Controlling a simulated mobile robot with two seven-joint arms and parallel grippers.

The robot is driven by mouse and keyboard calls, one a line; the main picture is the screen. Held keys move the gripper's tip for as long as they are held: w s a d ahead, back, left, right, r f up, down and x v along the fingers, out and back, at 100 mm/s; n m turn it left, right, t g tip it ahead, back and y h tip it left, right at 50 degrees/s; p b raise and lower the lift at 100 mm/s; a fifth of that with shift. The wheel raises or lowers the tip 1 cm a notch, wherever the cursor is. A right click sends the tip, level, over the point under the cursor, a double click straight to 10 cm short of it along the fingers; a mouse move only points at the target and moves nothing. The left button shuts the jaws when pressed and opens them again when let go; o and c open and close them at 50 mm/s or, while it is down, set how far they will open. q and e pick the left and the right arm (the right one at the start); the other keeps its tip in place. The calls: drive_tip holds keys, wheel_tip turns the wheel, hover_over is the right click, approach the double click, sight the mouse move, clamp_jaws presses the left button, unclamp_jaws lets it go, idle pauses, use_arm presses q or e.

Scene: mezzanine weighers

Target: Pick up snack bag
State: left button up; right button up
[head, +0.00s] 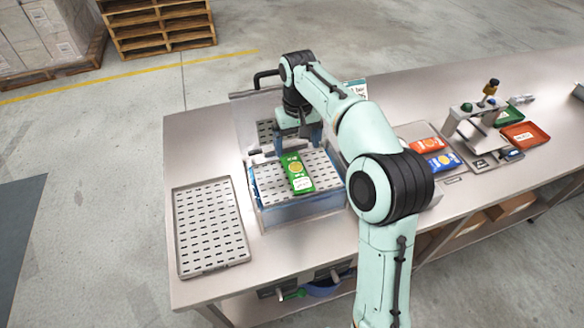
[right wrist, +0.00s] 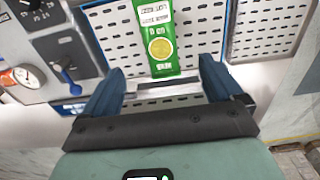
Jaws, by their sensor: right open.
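A green snack bag (head: 296,172) with a yellow round mark lies on a perforated metal plate (head: 268,190) set in a blue-sided frame on the bench. It also shows in the right wrist view (right wrist: 158,45), upper middle, ahead of the fingers. My right gripper (head: 285,146) is above the far part of the plate, just beyond the bag's far end. In the right wrist view its two blue fingers (right wrist: 157,80) are spread wide with nothing between the tips. The bag is apart from both fingers. My left gripper is not in view.
An empty perforated tray (head: 210,228) lies left on the bench. Orange and blue bags (head: 432,153) lie right of my arm, near a weighing device (head: 478,125) and a red tray (head: 525,134). A machine panel with a gauge (right wrist: 28,76) stands beside the plate.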

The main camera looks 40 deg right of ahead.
hover_over(297, 169)
drive_tip(key=f, duration=0.4)
drive_tip(key=shift+s+f+b, duration=0.25)
drive_tip(key=shift+f+b, duration=0.15)
drive_tip(key=shift+w+f, duration=0.15)
drive_tip(key=shift+f, duration=0.3)
wheel_tip(297, 169, down, 5)
drive_tip(key=shift+r+b, duration=0.1)
drive_tip(key=shift+b, duration=0.25)
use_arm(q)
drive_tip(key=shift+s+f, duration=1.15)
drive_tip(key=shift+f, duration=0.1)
use_arm(e)
drive_tip(key=c, duration=1.1)
